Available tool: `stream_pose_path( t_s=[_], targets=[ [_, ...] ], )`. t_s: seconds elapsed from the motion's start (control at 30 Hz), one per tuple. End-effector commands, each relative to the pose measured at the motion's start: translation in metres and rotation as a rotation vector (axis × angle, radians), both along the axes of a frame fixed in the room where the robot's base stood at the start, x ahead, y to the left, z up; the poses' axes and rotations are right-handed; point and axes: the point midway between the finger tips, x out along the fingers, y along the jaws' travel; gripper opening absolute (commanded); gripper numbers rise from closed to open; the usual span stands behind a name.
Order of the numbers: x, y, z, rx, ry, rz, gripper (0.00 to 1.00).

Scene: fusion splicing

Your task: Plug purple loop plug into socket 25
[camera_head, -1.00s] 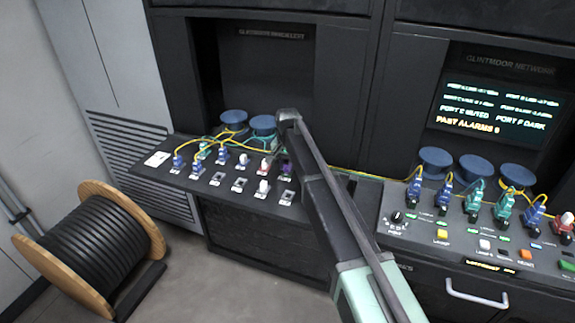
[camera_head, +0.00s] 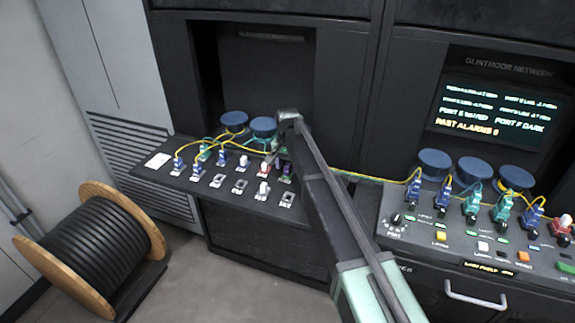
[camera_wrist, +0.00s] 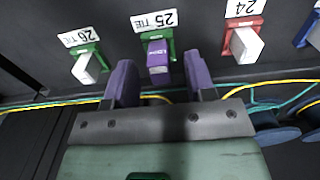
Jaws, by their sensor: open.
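The purple loop plug (camera_wrist: 158,58) sits in the green-framed socket labelled 25 (camera_wrist: 154,22) in the wrist view. A gap shows between each finger and the plug. In the head view my arm hides most of the gripper.
A white plug stands in socket 26 (camera_wrist: 88,68) on one side and another in red-framed socket 24 (camera_wrist: 245,43) on the other. Yellow and teal cables (camera_wrist: 290,92) run close by the gripper. A cable drum (camera_head: 88,250) stands on the floor at left.

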Motion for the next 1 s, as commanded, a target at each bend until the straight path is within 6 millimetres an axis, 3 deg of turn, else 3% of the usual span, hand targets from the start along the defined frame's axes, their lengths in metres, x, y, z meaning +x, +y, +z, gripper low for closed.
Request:
stream_pose_path(
  t_s=[0.03, 0.2, 0.37, 0.87, 0.93, 1.0],
  targets=[
    [0.0, 0.0, 0.019, 0.0, 0.0, 0.0, 0.5],
    [0.0, 0.0, 0.063, 0.0, 0.0, 0.0, 0.5],
    [0.0, 0.0, 0.093, 0.0, 0.0, 0.0, 0.5],
    [0.0, 0.0, 0.094, 0.0, 0.0, 0.0, 0.5],
    [0.002, -0.009, 0.094, 0.0, 0.0, -0.011, 0.5],
    [-0.005, -0.04, 0.094, 0.0, 0.0, -0.048, 0.5]
  ],
)
